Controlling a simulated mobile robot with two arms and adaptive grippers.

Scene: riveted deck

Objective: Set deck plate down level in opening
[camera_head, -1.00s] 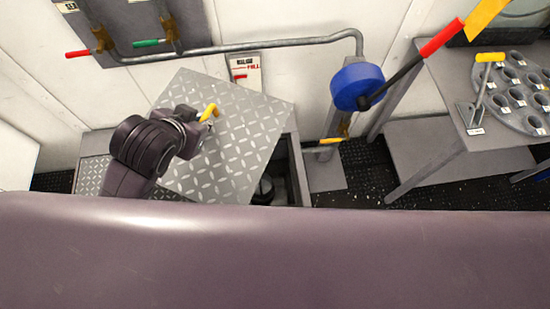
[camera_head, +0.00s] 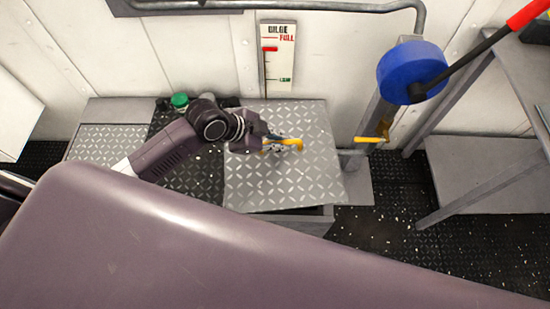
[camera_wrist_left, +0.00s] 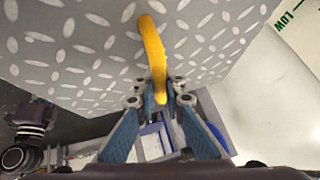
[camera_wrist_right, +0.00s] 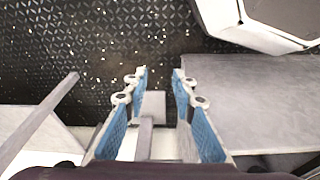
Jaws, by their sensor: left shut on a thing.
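The deck plate (camera_head: 300,185) is a grey square of diamond-tread metal with a yellow handle (camera_head: 292,142). My left gripper (camera_head: 270,143) is shut on the handle, which also shows between its fingers in the left wrist view (camera_wrist_left: 152,55). The plate looks close to level. It hides most of the opening, whose dark edge (camera_head: 326,211) shows below the plate's front right corner. I cannot tell whether the plate touches the rim. My right gripper (camera_wrist_right: 160,82) is open and empty in the right wrist view, over the floor, and out of the head view.
A bilge gauge (camera_head: 278,58) is on the wall behind the plate. A blue wheel (camera_head: 410,70) and a yellow-handled lever (camera_head: 371,139) stand to the right. A fixed tread panel (camera_head: 100,148) and a green cap (camera_head: 180,100) are to the left. Dark floor (camera_head: 385,215) lies clear at right.

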